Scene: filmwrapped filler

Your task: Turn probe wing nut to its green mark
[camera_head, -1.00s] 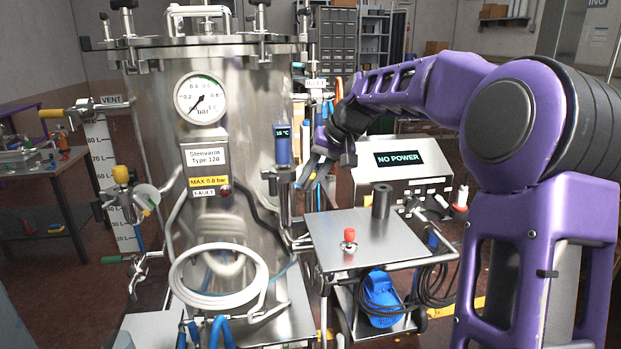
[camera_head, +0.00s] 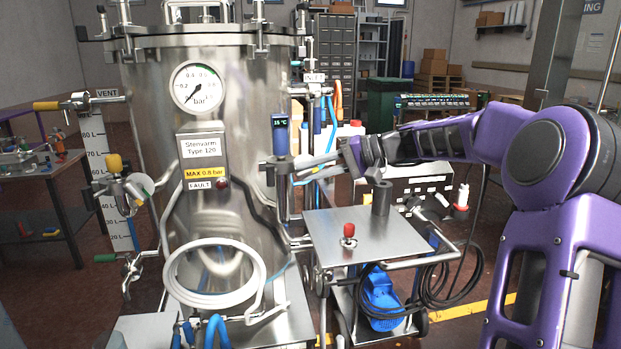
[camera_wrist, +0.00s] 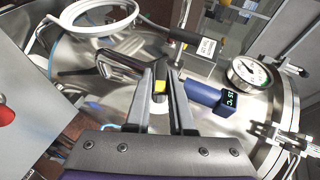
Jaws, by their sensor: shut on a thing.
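The probe (camera_head: 281,137) is a blue upright cylinder with a small display reading 15 °C, on a metal fitting at the right side of the steel tank. In the wrist view the probe (camera_wrist: 205,97) lies just right of my fingers. My gripper (camera_head: 303,170) reaches in from the right, nearly level, with its fingertips at the fitting below the blue housing. The fingers mostly hide the nut. I cannot make out the green mark.
The steel tank (camera_head: 238,110) with a pressure gauge (camera_head: 198,87) stands left of the probe. A trolley (camera_head: 350,240) with a red knob (camera_head: 348,230) and a dark cylinder (camera_head: 381,198) is below my arm. A coiled white hose (camera_head: 214,240) hangs on the tank front.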

